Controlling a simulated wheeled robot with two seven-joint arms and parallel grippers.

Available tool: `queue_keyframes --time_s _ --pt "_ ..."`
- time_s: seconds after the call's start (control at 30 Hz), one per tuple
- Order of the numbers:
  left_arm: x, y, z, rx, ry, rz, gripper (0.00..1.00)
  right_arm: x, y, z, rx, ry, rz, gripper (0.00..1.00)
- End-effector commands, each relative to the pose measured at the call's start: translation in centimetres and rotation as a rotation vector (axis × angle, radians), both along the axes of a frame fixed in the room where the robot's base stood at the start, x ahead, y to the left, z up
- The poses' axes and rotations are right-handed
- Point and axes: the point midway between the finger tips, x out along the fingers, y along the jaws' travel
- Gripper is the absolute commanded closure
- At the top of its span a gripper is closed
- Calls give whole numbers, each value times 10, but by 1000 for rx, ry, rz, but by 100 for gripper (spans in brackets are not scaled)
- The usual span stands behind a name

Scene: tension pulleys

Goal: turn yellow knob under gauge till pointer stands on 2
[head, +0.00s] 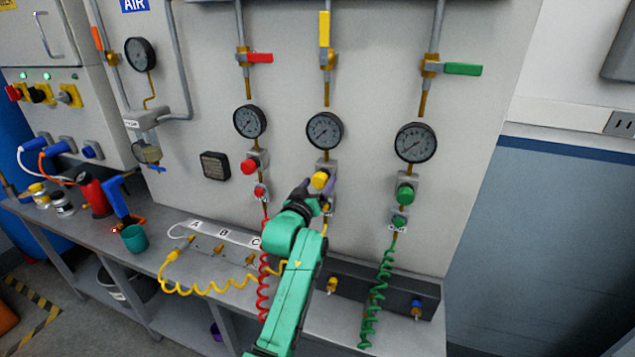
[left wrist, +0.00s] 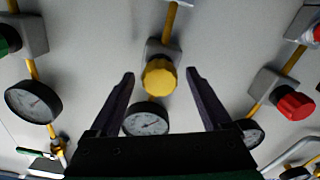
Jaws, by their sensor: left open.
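The yellow knob (head: 320,180) sits on a grey regulator block below the middle gauge (head: 325,131). The gauge has a dark rim and a pale face; its pointer leans to the lower left, but the numbers are too small to read. In the left wrist view the yellow knob (left wrist: 160,77) lies ahead of my left gripper (left wrist: 158,75), between the lines of its two open fingers, with clear space on both sides. The middle gauge (left wrist: 146,119) shows upside down there, partly hidden by the gripper. In the head view my left gripper (head: 318,188) is at the knob. My right gripper is not in view.
A red knob (head: 249,167) under the left gauge (head: 249,121) and a green knob (head: 405,194) under the right gauge (head: 415,142) flank the yellow one. Coiled red (head: 263,290) and green (head: 378,290) hoses hang below. The bench (head: 185,255) holds bottles and a teal cup (head: 133,238).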

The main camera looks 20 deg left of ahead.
Motion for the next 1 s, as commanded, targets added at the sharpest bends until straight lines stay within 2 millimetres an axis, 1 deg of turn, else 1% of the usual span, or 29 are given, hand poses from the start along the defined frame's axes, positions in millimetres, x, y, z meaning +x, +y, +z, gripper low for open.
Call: queue_keyframes --time_s 0.13,0.17,0.2,0.27,0.3,0.37,0.67,0.87,1.0 --pt "0 0 -1 0 0 0 18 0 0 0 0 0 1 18" --pt "0 0 -1 0 1 0 25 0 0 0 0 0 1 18" --pt "0 0 -1 0 1 0 40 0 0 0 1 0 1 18" --pt "0 0 -1 0 1 0 63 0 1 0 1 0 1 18" --pt "0 0 -1 0 1 0 79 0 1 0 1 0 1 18" --pt "0 0 -1 0 1 0 100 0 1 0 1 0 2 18" --pt "-1 0 -1 27 0 -1 100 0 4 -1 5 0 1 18" --pt "0 0 -1 112 -5 0 100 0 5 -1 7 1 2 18" --pt "0 0 -1 211 -10 0 100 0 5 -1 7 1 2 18"
